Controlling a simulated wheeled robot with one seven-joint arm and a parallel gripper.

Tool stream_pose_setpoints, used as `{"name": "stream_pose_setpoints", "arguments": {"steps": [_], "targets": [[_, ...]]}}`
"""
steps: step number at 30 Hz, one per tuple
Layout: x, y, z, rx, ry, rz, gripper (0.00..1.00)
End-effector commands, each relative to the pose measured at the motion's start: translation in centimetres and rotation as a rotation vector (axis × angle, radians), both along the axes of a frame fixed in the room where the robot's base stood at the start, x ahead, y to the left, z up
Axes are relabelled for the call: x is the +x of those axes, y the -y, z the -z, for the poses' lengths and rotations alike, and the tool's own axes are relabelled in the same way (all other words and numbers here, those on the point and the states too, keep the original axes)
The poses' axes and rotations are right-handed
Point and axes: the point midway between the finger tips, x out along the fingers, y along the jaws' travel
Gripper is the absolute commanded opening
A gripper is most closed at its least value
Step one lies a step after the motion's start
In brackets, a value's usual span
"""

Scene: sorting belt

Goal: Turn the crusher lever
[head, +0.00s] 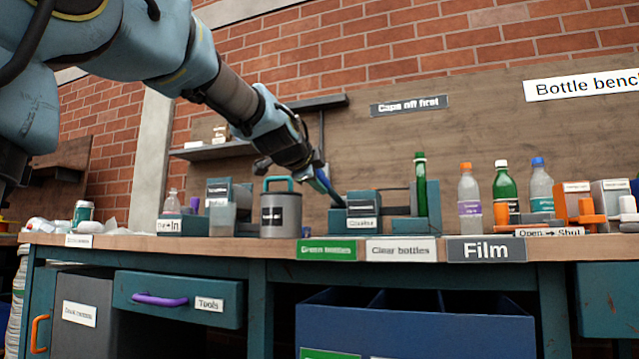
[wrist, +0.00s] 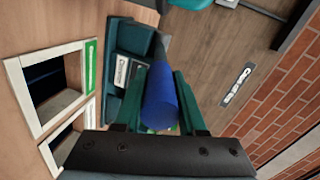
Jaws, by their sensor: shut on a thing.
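The crusher (head: 362,222) is a teal block with a white label on the bench; its body also shows in the wrist view (wrist: 118,72). Its lever (head: 329,187) rises from the left side of the block, tilted up and to the left, with a blue grip. In the wrist view the blue lever grip (wrist: 160,98) lies between the two teal fingers of my gripper (wrist: 165,85). My gripper (head: 319,174) is shut on this grip, above and left of the crusher. The lever's pivot is not clearly visible.
A grey can with a teal handle (head: 281,213) stands just left of the crusher. A green bottle (head: 421,184) stands right of it, with several more bottles further right. A shelf (head: 215,150) is behind my arm. A blue bin (head: 415,325) is below the bench edge.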

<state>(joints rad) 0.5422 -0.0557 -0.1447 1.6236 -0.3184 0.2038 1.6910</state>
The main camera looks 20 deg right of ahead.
Motion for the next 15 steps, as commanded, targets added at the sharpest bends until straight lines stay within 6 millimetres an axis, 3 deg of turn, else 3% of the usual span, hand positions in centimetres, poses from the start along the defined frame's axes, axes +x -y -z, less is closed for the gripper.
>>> {"name": "stream_pose_setpoints", "arguments": {"steps": [5, 6, 13, 15], "targets": [[0.00, 0.04, 0.18, 0.002, -0.002, 0.001, 0.00], [-0.01, 0.04, 0.18, 0.002, -0.002, 0.001, 0.43], [0.01, 0.01, 0.13, 0.001, -0.001, 0.000, 0.69], [0.01, 0.01, 0.11, 0.001, -0.001, 0.000, 0.69]]}}
